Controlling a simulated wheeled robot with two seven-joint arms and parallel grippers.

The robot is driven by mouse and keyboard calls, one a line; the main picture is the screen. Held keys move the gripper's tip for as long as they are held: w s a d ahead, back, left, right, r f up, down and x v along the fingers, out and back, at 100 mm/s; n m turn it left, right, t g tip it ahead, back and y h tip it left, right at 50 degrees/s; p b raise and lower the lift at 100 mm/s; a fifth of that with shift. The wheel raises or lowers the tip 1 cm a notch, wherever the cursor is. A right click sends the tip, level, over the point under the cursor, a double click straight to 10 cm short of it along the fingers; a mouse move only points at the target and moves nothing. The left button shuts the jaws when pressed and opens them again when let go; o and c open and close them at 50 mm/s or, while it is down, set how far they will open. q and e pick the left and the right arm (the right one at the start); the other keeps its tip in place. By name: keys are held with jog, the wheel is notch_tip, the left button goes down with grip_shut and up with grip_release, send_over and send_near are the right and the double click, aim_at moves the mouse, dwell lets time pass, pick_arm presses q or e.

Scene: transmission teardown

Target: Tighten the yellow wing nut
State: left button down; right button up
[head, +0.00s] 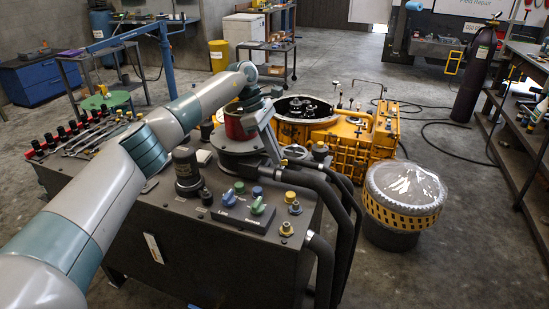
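My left arm reaches in from the left over the dark cart. Its gripper (264,118) is above the far part of the cart, beside a red cylinder (238,124). Its fingers are small and partly hidden, so I cannot tell whether it is open or shut. A small yellow-topped fitting (290,196) stands at the cart's right front, apart from the gripper. I cannot make out wings on it. Green (258,206) and blue (229,198) wing-shaped knobs sit on a block to its left. My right gripper is not in view.
A drum with a yellow band (402,205) stands on the right. Floor at front right is clear.

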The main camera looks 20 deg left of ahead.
pick_arm(q)
jog(key=shift+w+m, duration=0.1)
jog(key=shift+m, duration=0.3)
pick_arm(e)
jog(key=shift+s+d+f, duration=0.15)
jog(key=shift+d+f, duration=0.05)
pick_arm(q)
jog(key=shift+r, duration=0.1)
jog(key=c, duration=2)
grip_release()
jog(key=shift+a+r, duration=0.25)
jog(key=shift+r, duration=0.2)
jog(key=b+v, duration=0.1)
jog(key=v, duration=1.5)
jog(key=shift+w+a+r, duration=0.15)
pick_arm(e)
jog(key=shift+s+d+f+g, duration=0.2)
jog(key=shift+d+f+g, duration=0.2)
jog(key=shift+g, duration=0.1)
